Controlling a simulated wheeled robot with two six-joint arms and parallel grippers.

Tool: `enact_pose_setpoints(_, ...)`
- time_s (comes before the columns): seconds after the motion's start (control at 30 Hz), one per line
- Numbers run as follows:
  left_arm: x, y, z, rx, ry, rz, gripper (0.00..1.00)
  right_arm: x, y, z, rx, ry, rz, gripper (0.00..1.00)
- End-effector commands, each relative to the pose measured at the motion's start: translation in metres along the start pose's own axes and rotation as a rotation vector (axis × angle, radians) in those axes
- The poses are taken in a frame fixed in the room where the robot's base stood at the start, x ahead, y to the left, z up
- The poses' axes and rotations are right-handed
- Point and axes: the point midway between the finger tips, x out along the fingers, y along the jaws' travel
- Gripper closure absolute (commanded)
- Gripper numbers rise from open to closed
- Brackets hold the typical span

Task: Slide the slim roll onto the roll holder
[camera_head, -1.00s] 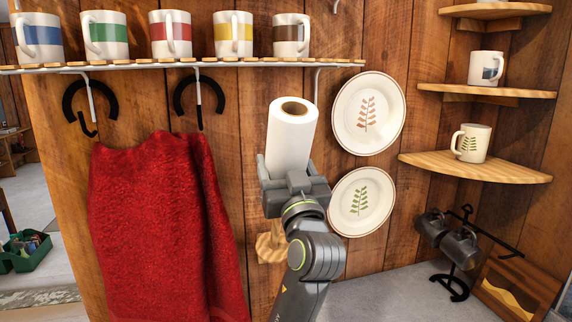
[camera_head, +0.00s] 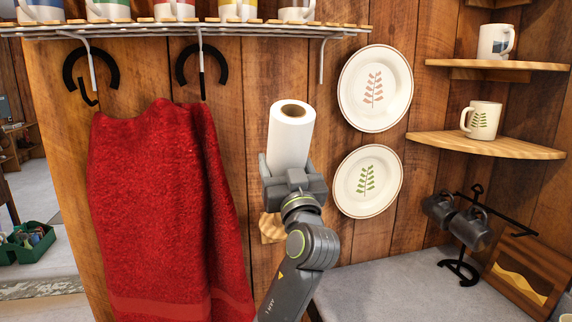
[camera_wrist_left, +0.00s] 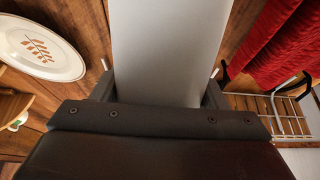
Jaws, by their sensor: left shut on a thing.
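The slim roll (camera_head: 290,138) is a white paper roll with a brown core. It stands nearly upright, leaning slightly right, in front of the plank wall. My left gripper (camera_head: 291,172) is shut on its lower part from below. In the left wrist view the roll's white side (camera_wrist_left: 168,50) fills the space between the fingers. A light wooden piece (camera_head: 271,229), perhaps the roll holder, shows behind and below the gripper; most of it is hidden by my gripper and arm. My right gripper is not in view.
A red towel (camera_head: 165,210) hangs left of the roll under a mug shelf (camera_head: 180,29). Two plates (camera_head: 398,88) (camera_head: 398,182) hang on the wall close to the right. Corner shelves (camera_head: 490,146) and a dark mug stand (camera_head: 477,190) are further right.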

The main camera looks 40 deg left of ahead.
Motion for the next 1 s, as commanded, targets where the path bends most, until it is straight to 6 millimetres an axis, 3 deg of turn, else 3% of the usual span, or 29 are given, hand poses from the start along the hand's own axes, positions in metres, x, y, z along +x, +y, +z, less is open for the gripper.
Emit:
enact_pose_setpoints(0.7, -0.001, 0.0, 0.061, 0.002, 0.001, 0.0, 0.57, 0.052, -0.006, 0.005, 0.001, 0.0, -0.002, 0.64)
enact_pose_setpoints(1.0, -0.001, 0.0, 0.075, 0.0, 0.002, 0.0, 0.57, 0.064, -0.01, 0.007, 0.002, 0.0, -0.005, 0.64)
